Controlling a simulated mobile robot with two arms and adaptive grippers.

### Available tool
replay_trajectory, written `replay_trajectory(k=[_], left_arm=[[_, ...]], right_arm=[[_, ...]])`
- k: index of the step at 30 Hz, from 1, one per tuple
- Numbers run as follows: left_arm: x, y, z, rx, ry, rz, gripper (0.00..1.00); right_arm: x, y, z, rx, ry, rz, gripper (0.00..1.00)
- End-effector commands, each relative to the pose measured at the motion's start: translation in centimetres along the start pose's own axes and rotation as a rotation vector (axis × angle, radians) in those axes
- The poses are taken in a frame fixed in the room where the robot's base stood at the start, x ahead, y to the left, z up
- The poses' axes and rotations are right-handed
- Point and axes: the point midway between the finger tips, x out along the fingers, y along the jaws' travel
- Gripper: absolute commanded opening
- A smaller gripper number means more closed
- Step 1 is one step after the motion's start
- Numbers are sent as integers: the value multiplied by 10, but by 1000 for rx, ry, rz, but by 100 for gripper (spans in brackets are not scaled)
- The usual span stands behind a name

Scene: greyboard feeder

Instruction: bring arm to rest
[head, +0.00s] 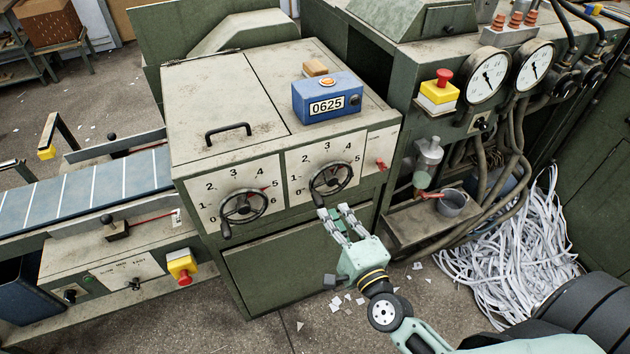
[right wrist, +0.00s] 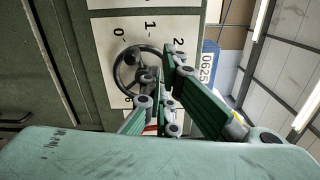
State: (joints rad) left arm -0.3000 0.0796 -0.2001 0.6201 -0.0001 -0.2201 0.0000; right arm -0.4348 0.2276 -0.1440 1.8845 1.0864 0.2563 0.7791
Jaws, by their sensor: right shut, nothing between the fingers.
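My right gripper (head: 335,213) is shut and empty, just below the right handwheel (head: 331,178) on the front of the green and cream machine. Its green fingers also show in the right wrist view (right wrist: 166,75), in front of a black handwheel (right wrist: 129,70) and a numbered dial. I cannot tell from these views whether the fingertips touch the wheel. My right arm comes in from the lower right of the head view. My left gripper is in neither view.
A second handwheel (head: 243,206) sits to the left. A blue counter (head: 327,97) reading 0625 stands on the machine top. A tray with a grey cup (head: 451,203) and a heap of paper strips (head: 500,275) lie to the right. Open floor lies below the machine.

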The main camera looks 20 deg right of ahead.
Motion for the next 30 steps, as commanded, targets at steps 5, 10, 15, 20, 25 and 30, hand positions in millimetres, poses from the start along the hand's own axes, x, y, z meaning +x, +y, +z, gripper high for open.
replay_trajectory(k=[5,10,15,20,25,30], left_arm=[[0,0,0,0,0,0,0],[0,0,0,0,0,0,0],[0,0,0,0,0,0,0],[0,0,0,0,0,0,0],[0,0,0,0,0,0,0],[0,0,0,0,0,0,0]], right_arm=[[0,0,0,0,0,0,0],[0,4,0,-10,-1,8,0],[-6,64,-3,-176,-25,121,0],[-35,175,-9,-492,-117,343,0],[-97,290,-18,-817,-294,588,0],[-185,386,-30,-1103,-547,818,0]])
